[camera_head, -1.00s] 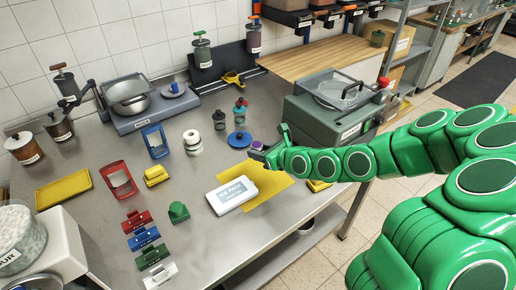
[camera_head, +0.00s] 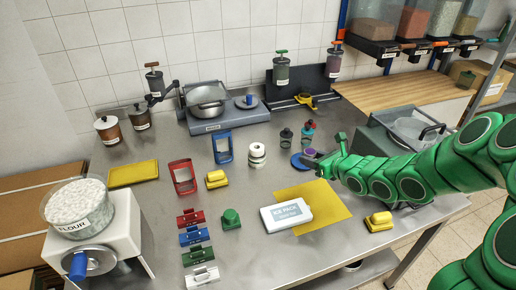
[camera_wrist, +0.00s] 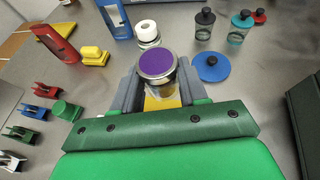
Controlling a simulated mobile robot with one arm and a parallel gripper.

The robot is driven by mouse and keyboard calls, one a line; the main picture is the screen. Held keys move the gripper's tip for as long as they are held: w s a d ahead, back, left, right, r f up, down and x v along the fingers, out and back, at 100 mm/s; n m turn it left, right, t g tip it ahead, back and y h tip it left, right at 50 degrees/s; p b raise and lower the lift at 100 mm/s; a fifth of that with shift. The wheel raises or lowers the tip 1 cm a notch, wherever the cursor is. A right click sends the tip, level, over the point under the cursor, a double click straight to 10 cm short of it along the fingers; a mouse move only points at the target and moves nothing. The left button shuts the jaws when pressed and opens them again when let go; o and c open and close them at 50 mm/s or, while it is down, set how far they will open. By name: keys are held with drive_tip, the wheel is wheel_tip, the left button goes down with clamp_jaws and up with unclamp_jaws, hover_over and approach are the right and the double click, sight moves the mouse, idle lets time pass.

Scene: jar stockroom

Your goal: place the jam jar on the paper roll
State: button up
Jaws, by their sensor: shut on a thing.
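The jam jar, with a purple lid (camera_wrist: 157,63), is held upright between the jaws of my gripper (camera_wrist: 158,92); its lid also shows in the head view (camera_head: 309,152). My gripper is shut on the jar, and the jar's lower body is mostly hidden by the jaws.
A blue round lid with a knob (camera_wrist: 212,68) lies right of the jar. A blue frame (camera_head: 222,147) and a yellow block (camera_head: 216,179) are left of the roll.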

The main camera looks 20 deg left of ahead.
drive_tip(key=a+r+n+g+y, duration=0.15)
drive_tip(key=a+r, duration=0.25)
drive_tip(key=a, duration=0.4)
drive_tip(key=n+g, duration=0.2)
hover_over(260, 148)
drive_tip(key=shift+m, duration=0.25)
drive_tip(key=f, duration=0.7)
drive_tip(key=shift+s+d+f, duration=0.15)
drive_tip(key=shift+s, duration=0.15)
drive_tip(key=shift+w+f, duration=0.15)
drive_tip(key=shift+f, duration=1.6)
drive_tip(key=shift+f, duration=0.15)
drive_tip(key=o, duration=1.1)
